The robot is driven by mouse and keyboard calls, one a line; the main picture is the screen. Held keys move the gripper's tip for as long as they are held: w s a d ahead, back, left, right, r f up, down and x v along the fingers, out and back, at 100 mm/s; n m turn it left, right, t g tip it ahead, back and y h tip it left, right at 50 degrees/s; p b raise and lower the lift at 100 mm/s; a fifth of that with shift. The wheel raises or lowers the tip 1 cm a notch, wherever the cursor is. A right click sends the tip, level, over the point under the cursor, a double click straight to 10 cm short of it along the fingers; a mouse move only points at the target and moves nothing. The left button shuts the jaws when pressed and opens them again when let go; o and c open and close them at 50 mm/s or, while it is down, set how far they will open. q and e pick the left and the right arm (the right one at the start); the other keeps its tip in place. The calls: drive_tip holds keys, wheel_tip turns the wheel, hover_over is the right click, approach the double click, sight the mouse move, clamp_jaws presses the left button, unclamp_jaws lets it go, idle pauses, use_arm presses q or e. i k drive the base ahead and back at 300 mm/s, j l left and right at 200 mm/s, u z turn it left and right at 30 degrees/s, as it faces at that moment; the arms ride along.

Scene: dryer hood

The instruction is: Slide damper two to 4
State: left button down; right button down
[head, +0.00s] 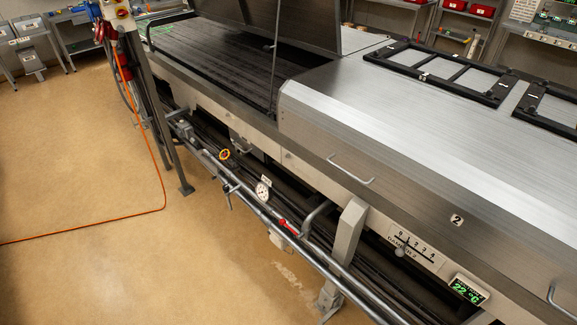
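The damper two scale plate (418,246) is a white label on the front side of the steel hood, at the lower right in the head view. It carries numbers rising to 4 toward the right and the words DAMPER 2 below. A small grey round knob (400,251) sits at the plate's lower left part, nearer the low-number end than the 4. Its exact reading is too small to tell. Neither of my grippers is in view.
A green-lit temperature display (467,291) is right of the plate. A bar handle (351,170) and a number 2 tag (456,220) are on the hood. Pipes with a gauge (263,191) and red-handled valve (288,225) run below. The floor (90,180) at left is mostly clear.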

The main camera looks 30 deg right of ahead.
sight(399, 251)
drive_tip(key=z, duration=0.5)
drive_tip(key=l+z, duration=0.1)
drive_tip(key=z, duration=1.35)
drive_tip(key=i+l, duration=0.05)
